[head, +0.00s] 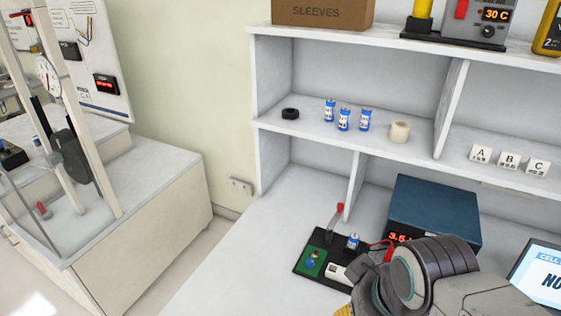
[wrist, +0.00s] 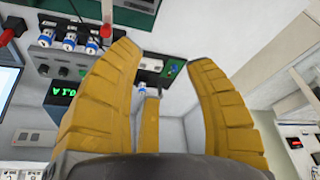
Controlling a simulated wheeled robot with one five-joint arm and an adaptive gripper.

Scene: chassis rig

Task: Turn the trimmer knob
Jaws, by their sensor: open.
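The trimmer knob (head: 312,257) is a small blue knob on a green square of a black circuit board (head: 304,267) on the bench. The green square (wrist: 174,69) also shows in the wrist view, just beyond the gap between my fingers, with a small blue spot on it. In the head view my wrist covers the board's right side, and only a bit of yellow finger shows at the bottom edge. The fingers look apart from the knob.
A red-handled lever (head: 337,215) rises behind the board, next to an upright blue-and-white cell (head: 353,241). A blue box (head: 435,205) with red digits stands behind my wrist. Shelves above hold several cells and a tape roll (head: 399,132). The bench left of the board is clear.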

